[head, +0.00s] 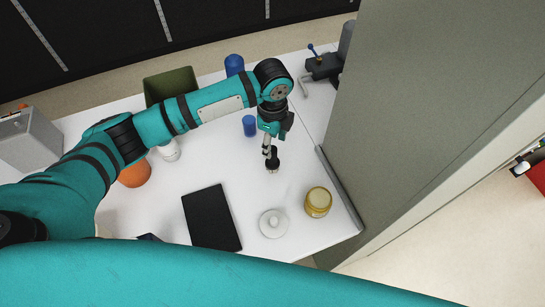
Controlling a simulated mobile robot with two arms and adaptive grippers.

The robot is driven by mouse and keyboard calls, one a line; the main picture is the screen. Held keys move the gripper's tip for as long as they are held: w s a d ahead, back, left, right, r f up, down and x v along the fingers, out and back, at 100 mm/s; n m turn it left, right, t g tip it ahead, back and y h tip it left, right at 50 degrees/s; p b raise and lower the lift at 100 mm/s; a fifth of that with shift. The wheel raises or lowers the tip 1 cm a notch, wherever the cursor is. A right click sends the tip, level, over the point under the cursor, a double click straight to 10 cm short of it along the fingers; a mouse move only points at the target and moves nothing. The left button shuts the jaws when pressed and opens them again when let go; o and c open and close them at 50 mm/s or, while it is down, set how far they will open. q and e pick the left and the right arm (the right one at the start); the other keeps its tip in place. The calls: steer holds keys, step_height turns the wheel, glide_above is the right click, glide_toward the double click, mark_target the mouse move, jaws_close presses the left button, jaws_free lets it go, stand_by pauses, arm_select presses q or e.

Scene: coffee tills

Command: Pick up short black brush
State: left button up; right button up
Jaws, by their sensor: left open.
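The short black brush (272,162) stands on the white table, right of the middle of the head view. My left gripper (267,149) is directly above it, pointing down, with its fingers at the top of the brush. The gripper is open. The fingers hide part of the brush's top, and I cannot tell whether they touch it. My right gripper is not in view.
On the white table (170,205) are a black flat pad (211,218), a white round lid (273,223), a yellow jar (318,202), a blue cup (249,126) and an orange ball (135,174). A grey-green panel (420,110) stands close on the right.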

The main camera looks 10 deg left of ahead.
mark_target(273, 158)
arm_select(q)
steer(key=shift+f, duration=0.6)
steer(key=shift+f+p, duration=0.3)
steer(key=shift+f, duration=0.05)
step_height(273, 158, down, 4)
steer(key=shift+s+r+p, duration=0.1)
steer(key=shift+r+p, duration=0.1)
steer(key=shift+p, duration=0.4)
steer(key=shift+f, duration=0.4)
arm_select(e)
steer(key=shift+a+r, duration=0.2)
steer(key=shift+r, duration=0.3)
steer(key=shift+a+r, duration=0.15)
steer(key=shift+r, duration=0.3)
arm_select(q)
steer(key=c, duration=0.9)
jaws_close()
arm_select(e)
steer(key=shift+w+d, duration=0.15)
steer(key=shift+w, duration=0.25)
